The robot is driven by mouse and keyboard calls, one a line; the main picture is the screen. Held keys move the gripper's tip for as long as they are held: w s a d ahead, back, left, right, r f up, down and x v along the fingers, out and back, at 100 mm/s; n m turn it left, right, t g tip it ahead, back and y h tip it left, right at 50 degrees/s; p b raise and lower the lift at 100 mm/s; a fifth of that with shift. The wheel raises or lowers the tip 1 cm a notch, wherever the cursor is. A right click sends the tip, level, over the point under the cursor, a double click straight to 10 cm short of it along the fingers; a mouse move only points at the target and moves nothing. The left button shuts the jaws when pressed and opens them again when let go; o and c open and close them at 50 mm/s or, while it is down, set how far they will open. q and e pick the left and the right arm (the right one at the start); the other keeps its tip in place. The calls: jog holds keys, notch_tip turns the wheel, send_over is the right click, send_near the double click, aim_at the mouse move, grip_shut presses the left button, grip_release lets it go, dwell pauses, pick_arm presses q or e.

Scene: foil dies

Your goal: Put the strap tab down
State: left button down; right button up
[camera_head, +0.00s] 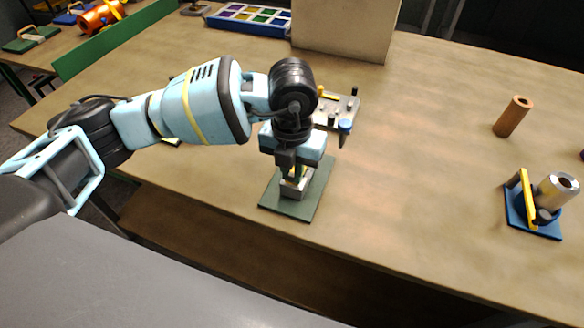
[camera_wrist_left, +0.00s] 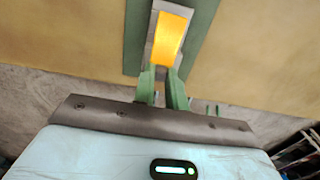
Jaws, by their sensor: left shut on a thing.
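The strap tab, a yellow-orange flat piece, shows in the wrist view (camera_wrist_left: 170,38) between and just beyond the green fingers of my left gripper (camera_wrist_left: 163,84). The gripper is shut on it. In the head view my left gripper (camera_head: 296,168) points down over a grey metal block (camera_head: 292,189) on a dark green base plate (camera_head: 316,200). In the wrist view the tab appears over the grey block (camera_wrist_left: 150,50); I cannot tell whether they touch. The gripper mostly hides the tab in the head view. My right gripper is not in view.
A grey fixture (camera_head: 350,108) with yellow and blue knobs stands behind the gripper. A brown cylinder (camera_head: 512,116) and a blue-based stand (camera_head: 536,226) with a metal tube are at the right. A beige box (camera_head: 345,30) and a blue tray (camera_head: 238,28) stand at the back. The right-centre table is clear.

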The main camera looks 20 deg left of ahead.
pick_arm(q)
jog(key=shift+f, duration=0.15)
jog(key=c, duration=1.4)
grip_release()
jog(key=shift+c, duration=0.2)
notch_tip(320, 180, up, 12)
